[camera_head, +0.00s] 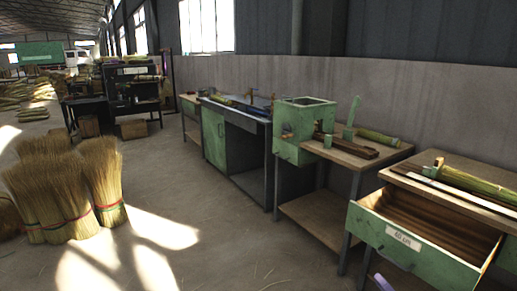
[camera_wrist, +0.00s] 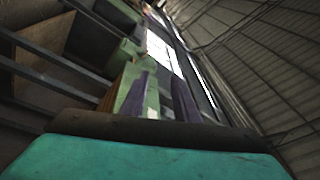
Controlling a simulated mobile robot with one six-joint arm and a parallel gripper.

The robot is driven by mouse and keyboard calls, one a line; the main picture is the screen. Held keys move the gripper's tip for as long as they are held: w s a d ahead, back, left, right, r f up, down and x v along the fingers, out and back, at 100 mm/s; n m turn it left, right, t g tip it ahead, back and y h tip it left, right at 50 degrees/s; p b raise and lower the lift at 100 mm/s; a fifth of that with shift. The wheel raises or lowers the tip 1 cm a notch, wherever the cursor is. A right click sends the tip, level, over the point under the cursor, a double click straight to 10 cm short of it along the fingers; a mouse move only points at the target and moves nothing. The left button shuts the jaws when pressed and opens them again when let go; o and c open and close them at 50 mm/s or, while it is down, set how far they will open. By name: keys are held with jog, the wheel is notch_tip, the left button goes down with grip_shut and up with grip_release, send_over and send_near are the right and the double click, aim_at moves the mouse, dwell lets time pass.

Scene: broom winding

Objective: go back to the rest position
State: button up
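My gripper (camera_wrist: 161,92) shows in the wrist view as two dark purple fingers standing apart, with nothing seen between them. The wrist is tilted so that this view looks up past the green bench machinery to the windows and roof. In the head view only a small purple tip of my gripper (camera_head: 383,284) shows at the bottom edge, in front of the open green drawer (camera_head: 412,238). The rest of my arm is out of that view. I cannot tell from the head view how far the tip is from the drawer.
The drawer juts out from the right workbench (camera_head: 458,187), with brown sticks inside. A second bench (camera_head: 352,152) bears a green machine (camera_head: 290,147). A green cabinet (camera_head: 214,138) stands farther back. Bundles of broom straw (camera_head: 60,195) stand on the left. The floor between is clear.

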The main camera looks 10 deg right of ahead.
jog(key=w+a+f+n+g+y+p, duration=0.2)
jog(key=a+g+y+p, duration=0.1)
jog(key=a, duration=0.8)
jog(key=w+a+f+n+g+y+p, duration=0.2)
jog(key=a+g+y, duration=0.1)
jog(key=a, duration=0.8)
jog(key=s+a+f+n+g+y+p, duration=0.15)
jog(key=s+a+f+g, duration=0.3)
jog(key=a, duration=0.45)
jog(key=s+a+f+n+g+p, duration=0.3)
jog(key=a+g, duration=0.2)
jog(key=a, duration=0.4)
jog(key=s+a+f+n+g+h+p, duration=0.1)
jog(key=s+a+f+g+h+p, duration=0.15)
jog(key=s+f+g, duration=0.4)
jog(key=s+a+f+n+g+h+p, duration=0.1)
jog(key=s+a+f+h+p, duration=0.15)
jog(key=s, duration=0.65)
jog(key=s+d+f+m+g+h, duration=0.1)
jog(key=s+d+f+h, duration=0.1)
jog(key=d, duration=0.5)
jog(key=s+d+f+g+h, duration=0.1)
jog(key=s+d+f+h, duration=0.2)
jog(key=d+h, duration=0.3)
jog(key=shift+s+d+m, duration=0.35)
jog(key=shift+s+d, duration=0.05)
jog(key=shift+d, duration=0.05)
